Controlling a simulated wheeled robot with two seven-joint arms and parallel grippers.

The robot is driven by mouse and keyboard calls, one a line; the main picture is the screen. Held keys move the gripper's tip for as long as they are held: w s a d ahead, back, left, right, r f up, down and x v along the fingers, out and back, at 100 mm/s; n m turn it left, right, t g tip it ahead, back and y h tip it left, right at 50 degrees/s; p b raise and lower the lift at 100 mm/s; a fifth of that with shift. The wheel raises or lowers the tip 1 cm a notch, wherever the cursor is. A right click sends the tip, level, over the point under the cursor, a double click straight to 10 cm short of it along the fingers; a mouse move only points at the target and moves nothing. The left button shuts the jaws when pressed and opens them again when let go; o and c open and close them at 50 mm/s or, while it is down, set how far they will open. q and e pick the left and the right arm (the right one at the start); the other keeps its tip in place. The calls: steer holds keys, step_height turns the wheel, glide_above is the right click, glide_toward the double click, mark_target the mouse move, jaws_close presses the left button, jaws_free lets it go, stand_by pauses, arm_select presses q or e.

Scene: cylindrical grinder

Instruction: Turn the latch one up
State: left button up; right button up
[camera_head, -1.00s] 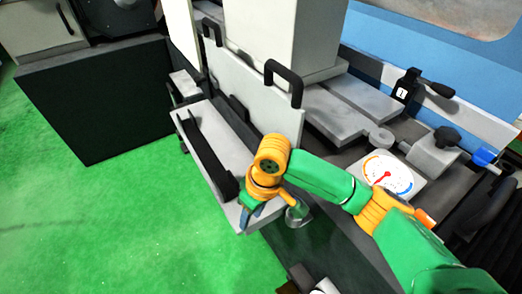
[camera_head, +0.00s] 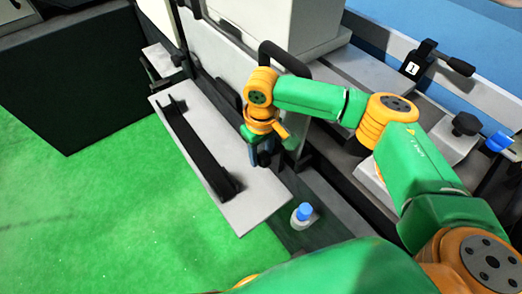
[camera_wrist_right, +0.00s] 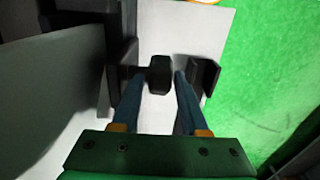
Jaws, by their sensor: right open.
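A black latch (camera_head: 421,58) bearing a white label "1" stands on the rail at the upper right of the head view. Its dark lever (camera_head: 457,66) sticks out to the right, roughly level. My right gripper (camera_head: 262,156) is well to the left of it, pointing down beside the pale panel and over the light grey tray. In the right wrist view its blue fingers (camera_wrist_right: 160,78) are open, with a black knob (camera_wrist_right: 160,70) on a short shaft showing between their tips. I cannot tell whether the fingers touch the knob. My left gripper is out of view.
The tray (camera_head: 245,208) carries a long black bar (camera_head: 200,150). A blue-topped knob (camera_head: 303,211) stands right of the tray. A black handle (camera_head: 270,50) is on the panel. Another blue-ended lever (camera_head: 498,142) lies at right. Green floor (camera_head: 100,215) is open at left.

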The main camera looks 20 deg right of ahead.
steer(key=shift+w+f, duration=0.1)
steer(key=shift+w, duration=0.05)
steer(key=shift+c, duration=0.5)
jaws_close()
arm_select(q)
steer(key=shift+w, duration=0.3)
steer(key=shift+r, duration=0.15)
